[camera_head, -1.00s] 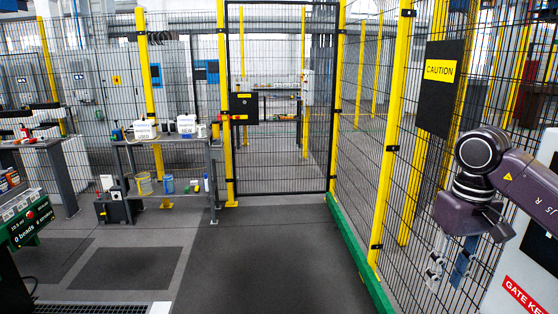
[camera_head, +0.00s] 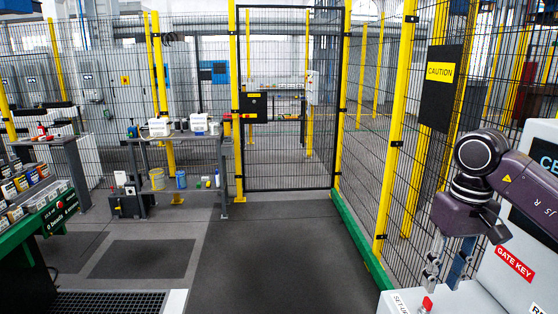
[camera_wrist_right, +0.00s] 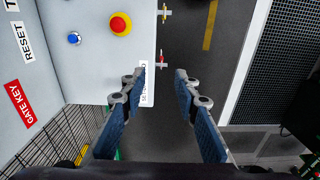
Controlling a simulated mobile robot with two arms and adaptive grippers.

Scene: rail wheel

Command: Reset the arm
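A white console (camera_head: 475,300) stands at the lower right of the head view, with a red "GATE KEY" label on its sloped face. In the right wrist view its flat top (camera_wrist_right: 85,85) carries a blue button (camera_wrist_right: 74,38) and a red mushroom button (camera_wrist_right: 121,24) on a yellow base. A "RESET" label (camera_wrist_right: 22,42) is on the panel beside them. My right gripper (camera_wrist_right: 160,76) is open and empty, pointing down with its fingers astride the console's edge in that view. It also shows in the head view (camera_head: 443,268). My left gripper is out of view.
A mesh fence with yellow posts (camera_head: 391,140) runs along the right, with a closed-looking gate (camera_head: 290,150) ahead. A side table (camera_head: 178,137) with white bins stands at the left. A green-framed bench (camera_head: 60,222) is at the lower left. The floor between is clear.

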